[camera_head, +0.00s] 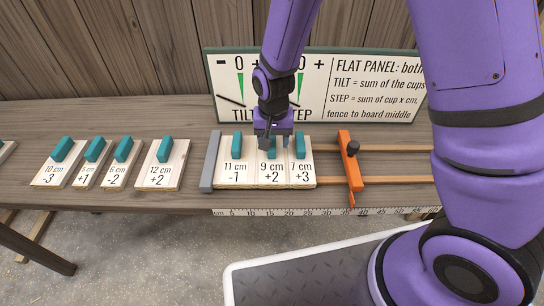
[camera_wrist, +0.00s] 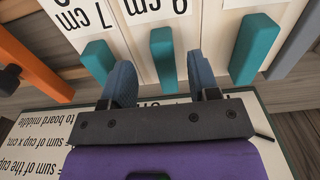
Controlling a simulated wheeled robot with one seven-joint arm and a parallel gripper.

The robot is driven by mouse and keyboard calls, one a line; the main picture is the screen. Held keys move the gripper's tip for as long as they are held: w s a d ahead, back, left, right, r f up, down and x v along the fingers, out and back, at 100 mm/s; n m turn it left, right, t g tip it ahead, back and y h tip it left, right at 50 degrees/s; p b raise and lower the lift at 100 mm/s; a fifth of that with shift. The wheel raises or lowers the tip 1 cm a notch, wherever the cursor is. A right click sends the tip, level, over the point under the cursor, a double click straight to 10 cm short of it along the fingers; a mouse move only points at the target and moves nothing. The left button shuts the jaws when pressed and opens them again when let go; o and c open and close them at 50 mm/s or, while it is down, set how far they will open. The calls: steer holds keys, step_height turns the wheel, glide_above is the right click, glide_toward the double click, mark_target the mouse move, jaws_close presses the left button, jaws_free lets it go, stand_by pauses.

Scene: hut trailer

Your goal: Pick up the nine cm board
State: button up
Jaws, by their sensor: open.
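The nine cm board (camera_head: 271,172), pale wood marked "9 cm +2", lies between the 11 cm board (camera_head: 236,172) and the 7 cm board (camera_head: 301,172). My gripper (camera_head: 273,143) is over its far end and partly covers its teal handle. In the wrist view my gripper (camera_wrist: 160,66) is open, with one blue-grey finger on each side of that teal handle (camera_wrist: 163,52). Gaps show between handle and fingers. The 7 cm handle (camera_wrist: 98,60) stands to the left and the 11 cm handle (camera_wrist: 254,48) to the right.
A grey fence (camera_head: 210,162) bounds the row on the left; an orange clamp (camera_head: 350,160) stands on rails at right. Several other handled boards, including the 12 cm board (camera_head: 164,166), lie farther left. A sign panel (camera_head: 225,78) stands close behind. A ruler (camera_head: 330,211) lines the bench edge.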

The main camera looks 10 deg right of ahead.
mark_target(272, 148)
steer(key=shift+a+f, duration=0.2)
steer(key=shift+f, duration=1.75)
jaws_close()
steer(key=shift+r, duration=0.1)
